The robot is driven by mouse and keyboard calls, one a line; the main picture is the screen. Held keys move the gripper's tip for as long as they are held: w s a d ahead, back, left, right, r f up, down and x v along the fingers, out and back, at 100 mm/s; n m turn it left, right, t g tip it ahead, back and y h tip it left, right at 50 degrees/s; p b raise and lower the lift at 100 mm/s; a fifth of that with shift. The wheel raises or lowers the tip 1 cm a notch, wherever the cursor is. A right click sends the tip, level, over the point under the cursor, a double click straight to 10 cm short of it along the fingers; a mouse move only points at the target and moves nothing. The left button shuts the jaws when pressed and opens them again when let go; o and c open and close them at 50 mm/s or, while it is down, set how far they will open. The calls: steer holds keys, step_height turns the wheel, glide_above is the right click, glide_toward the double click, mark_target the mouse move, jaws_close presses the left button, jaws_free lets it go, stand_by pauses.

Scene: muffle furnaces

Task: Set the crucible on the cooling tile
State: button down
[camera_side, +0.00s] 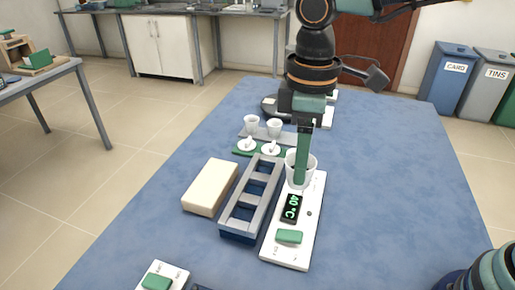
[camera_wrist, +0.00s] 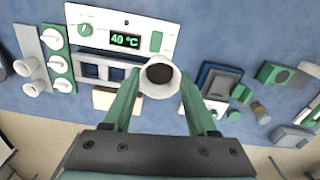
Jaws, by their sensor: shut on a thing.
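A white crucible (camera_side: 311,171) with a dark inside is between the green fingers of my gripper (camera_side: 302,177). In the wrist view the crucible (camera_wrist: 160,77) sits upright between the fingertips (camera_wrist: 161,81), which are shut on it. In the side view it overlaps the far end of a white panel (camera_side: 288,253) with a green "40 °C" display; I cannot tell whether it touches the panel. The cooling tile appears to be the thick cream slab (camera_side: 210,186) to the left, bare on top. In the wrist view the slab (camera_wrist: 117,100) is partly hidden.
A grey and navy rack (camera_side: 250,199) stands between slab and panel. Behind are two white cups (camera_side: 252,124) on a grey strip and white lids (camera_side: 271,149) on a green strip. Another white panel (camera_side: 163,277) is at the front.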

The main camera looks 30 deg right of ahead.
steer(key=s+a+n, duration=0.3)
steer(key=s+a, duration=0.1)
steer(key=a, duration=0.1)
glide_above(276, 278)
step_height(276, 278, down, 20)
stand_by(0.3)
steer(key=shift+f, duration=0.1)
steer(key=shift+c, duration=1)
jaws_free()
